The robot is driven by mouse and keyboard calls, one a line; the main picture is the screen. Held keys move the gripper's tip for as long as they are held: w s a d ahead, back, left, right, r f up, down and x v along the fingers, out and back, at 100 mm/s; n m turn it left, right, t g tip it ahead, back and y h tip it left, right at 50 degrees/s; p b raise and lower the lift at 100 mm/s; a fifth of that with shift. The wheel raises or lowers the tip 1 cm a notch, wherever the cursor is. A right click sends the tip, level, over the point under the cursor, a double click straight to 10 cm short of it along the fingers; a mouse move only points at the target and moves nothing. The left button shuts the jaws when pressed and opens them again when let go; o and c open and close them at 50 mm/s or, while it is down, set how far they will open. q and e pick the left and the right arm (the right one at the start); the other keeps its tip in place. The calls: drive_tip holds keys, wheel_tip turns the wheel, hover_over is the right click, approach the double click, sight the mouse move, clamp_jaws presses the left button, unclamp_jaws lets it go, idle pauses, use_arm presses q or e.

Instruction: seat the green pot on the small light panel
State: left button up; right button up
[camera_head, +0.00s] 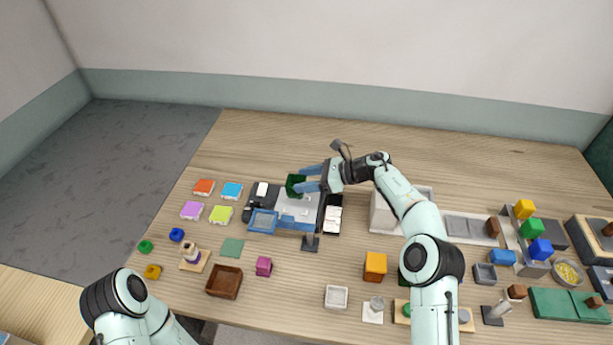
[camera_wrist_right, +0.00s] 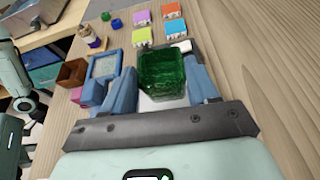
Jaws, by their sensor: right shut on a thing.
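The dark green pot (camera_head: 294,186) is between the blue fingers of my right gripper (camera_head: 301,180), at the far edge of a grey device near the table's middle. In the right wrist view the green pot (camera_wrist_right: 165,72) fills the space between the fingers of the right gripper (camera_wrist_right: 165,84), which is shut on it. A light panel (camera_head: 298,207) lies just in front of the pot; a pale strip of it (camera_wrist_right: 160,103) shows below the pot. I cannot tell whether the pot touches a surface. My left gripper is out of view.
A blue-framed tray (camera_head: 263,221) and a black box with white contents (camera_head: 332,219) flank the panel. A dark post (camera_head: 310,242) stands in front. Several coloured blocks lie to the left. The table behind is clear.

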drive_tip(key=shift+s+f+b, duration=0.2)
drive_tip(key=shift+f+b, duration=0.3)
drive_tip(key=shift+f, duration=0.9)
drive_tip(key=shift+w+f, duration=0.15)
drive_tip(key=shift+f, duration=0.95)
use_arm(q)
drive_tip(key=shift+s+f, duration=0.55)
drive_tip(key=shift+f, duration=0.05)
use_arm(e)
drive_tip(key=o, duration=1.6)
drive_tip(key=shift+c, duration=0.2)
drive_tip(key=v, duration=1.3)
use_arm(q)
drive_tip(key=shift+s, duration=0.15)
use_arm(e)
drive_tip(key=shift+s+d, duration=0.15)
drive_tip(key=shift+s, duration=0.1)
